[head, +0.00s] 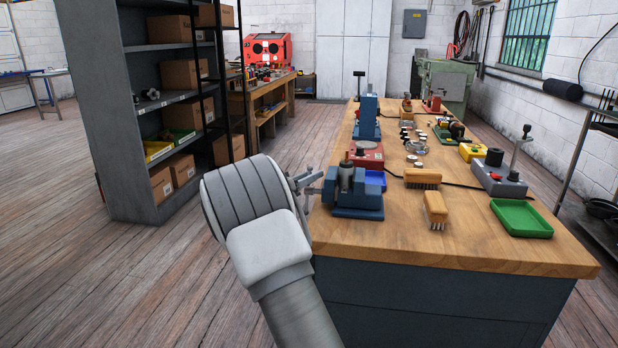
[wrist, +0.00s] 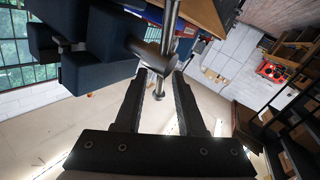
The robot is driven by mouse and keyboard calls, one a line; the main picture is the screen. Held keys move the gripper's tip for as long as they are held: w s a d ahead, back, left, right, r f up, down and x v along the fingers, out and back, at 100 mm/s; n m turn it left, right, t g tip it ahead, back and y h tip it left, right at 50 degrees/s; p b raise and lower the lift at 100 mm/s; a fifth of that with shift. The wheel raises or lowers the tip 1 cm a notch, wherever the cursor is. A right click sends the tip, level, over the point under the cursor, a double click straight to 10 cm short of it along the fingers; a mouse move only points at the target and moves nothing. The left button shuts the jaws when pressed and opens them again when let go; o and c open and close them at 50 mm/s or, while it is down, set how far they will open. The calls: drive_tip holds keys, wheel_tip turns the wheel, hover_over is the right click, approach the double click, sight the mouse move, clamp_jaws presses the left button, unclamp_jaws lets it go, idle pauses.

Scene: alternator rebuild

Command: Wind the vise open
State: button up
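The blue bench vise (head: 355,192) sits at the near left corner of the wooden workbench. In the wrist view its dark blue body (wrist: 95,50) fills the upper left. A steel handle bar (wrist: 168,28) crosses the end of the vise screw (wrist: 144,48), with a round knob on its lower end. My gripper (wrist: 157,78) points at the handle with its two dark fingers apart. The lower end of the bar lies between the fingers in that view, with gaps on both sides. Contact cannot be told.
A grey shelf (head: 115,120) with boxes stands at left. The floor (head: 150,270) between is clear.

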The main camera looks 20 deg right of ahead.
clamp_jaws()
idle(0.3)
drive_tip(key=y+p, duration=0.1)
drive_tip(key=n+g+y+p, duration=0.1)
drive_tip(key=shift+w+d+p, duration=0.25)
drive_tip(key=shift+w+p, duration=0.05)
drive_tip(key=f+n+g+y+p, duration=0.1)
drive_tip(key=g+y+p, duration=0.1)
drive_tip(key=p, duration=0.3)
drive_tip(key=f+n+g+y+p, duration=0.1)
drive_tip(key=g+y+p, duration=0.1)
drive_tip(key=p, duration=0.4)
drive_tip(key=w+f+n+g+y+p, duration=0.1)
drive_tip(key=g+y+p, duration=0.1)
drive_tip(key=p, duration=0.4)
drive_tip(key=shift+d+f+n+g+y, duration=0.2)
drive_tip(key=shift+f+n+g+y, duration=0.1)
drive_tip(key=shift+n+g+y, duration=0.15)
drive_tip(key=shift+f, duration=0.1)
